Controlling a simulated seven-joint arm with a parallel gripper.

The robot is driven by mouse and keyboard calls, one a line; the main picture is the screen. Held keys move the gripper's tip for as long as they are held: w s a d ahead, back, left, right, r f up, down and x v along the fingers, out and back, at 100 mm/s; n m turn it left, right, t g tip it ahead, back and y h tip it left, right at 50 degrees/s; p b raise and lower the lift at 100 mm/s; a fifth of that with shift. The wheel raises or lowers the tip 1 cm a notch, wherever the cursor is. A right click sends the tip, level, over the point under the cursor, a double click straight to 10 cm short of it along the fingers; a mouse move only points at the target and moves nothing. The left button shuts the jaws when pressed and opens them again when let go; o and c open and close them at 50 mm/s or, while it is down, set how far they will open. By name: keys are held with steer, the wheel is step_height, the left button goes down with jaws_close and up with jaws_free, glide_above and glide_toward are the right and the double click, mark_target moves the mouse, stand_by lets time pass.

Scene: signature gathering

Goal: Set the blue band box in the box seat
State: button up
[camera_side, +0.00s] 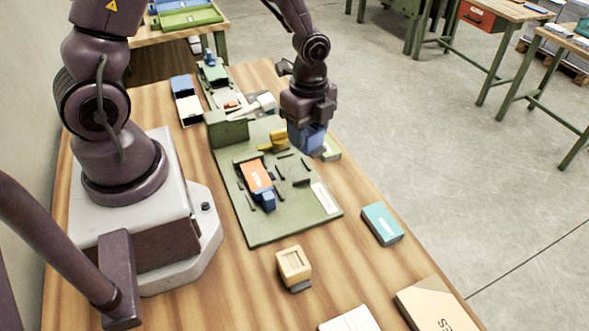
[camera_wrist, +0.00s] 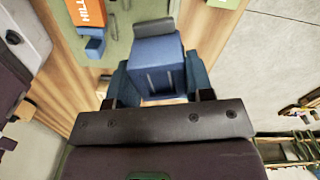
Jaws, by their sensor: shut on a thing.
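My gripper (camera_side: 309,148) is shut on a blue box (camera_wrist: 157,62), with a dark blue finger on either side of it in the wrist view. The held box (camera_side: 303,137) also shows in the side view, above the far right part of the green board (camera_side: 262,231). Dark raised strips (camera_side: 301,183) stand on the board left of and below the gripper in the picture; which of them form the box seat I cannot tell. The underside of the held box and any gap to the board are hidden.
An orange box (camera_side: 256,175) with a blue piece (camera_side: 265,203) at its end lies on the board. A yellow piece (camera_side: 272,140) is left of my gripper. A teal box (camera_side: 382,223) and a wooden crate-like block (camera_side: 293,264) stand on the table; bare wood lies between them.

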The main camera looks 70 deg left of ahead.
mark_target(293, 170)
steer(key=a, duration=0.1)
steer(key=s+a, duration=0.1)
steer(key=a+m, duration=0.1)
steer(key=shift+s+a+f, duration=0.1)
steer(key=shift+s+f, duration=0.05)
steer(key=shift+s, duration=0.2)
steer(key=shift+s+f+m, duration=0.1)
steer(key=shift+f+m, duration=0.05)
steer(key=shift+m, duration=0.85)
steer(key=shift+f, duration=3.95)
steer(key=shift+f, duration=0.1)
steer(key=o, duration=0.9)
steer(key=shift+o, duration=0.2)
